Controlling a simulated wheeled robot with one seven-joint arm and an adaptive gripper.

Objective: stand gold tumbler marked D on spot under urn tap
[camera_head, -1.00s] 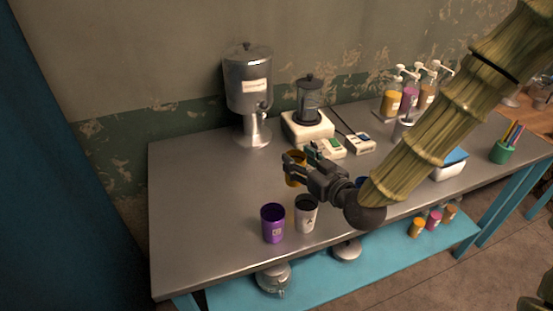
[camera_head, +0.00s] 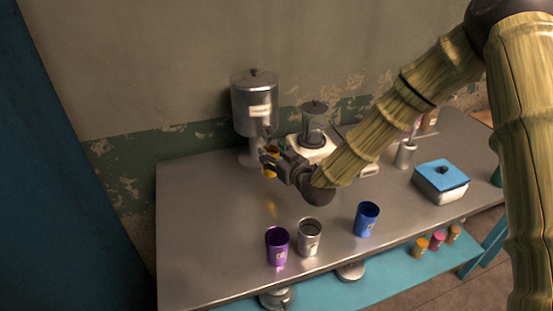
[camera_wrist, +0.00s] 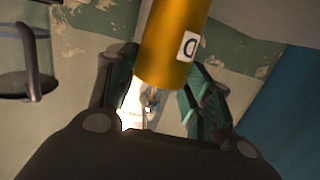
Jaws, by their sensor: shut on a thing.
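The gold tumbler (camera_head: 271,172) is in my gripper (camera_head: 269,162), close in front of the urn's lower part. In the wrist view the tumbler (camera_wrist: 168,45) shows its white label with a D, and the fingers are shut around it. The metal urn (camera_head: 250,108) stands at the back of the table against the wall. Its tap is hard to make out behind the gripper and tumbler. The spot under the tap is hidden. A golden reflection lies on the tabletop below the tumbler, which appears held above the surface.
A purple tumbler (camera_head: 277,248), a silver-grey tumbler (camera_head: 308,240) and a blue tumbler (camera_head: 366,221) stand near the front edge. A white appliance with a glass jar (camera_head: 314,125) is right of the urn. A blue-lidded box (camera_head: 440,188) is at right. The table's left side is clear.

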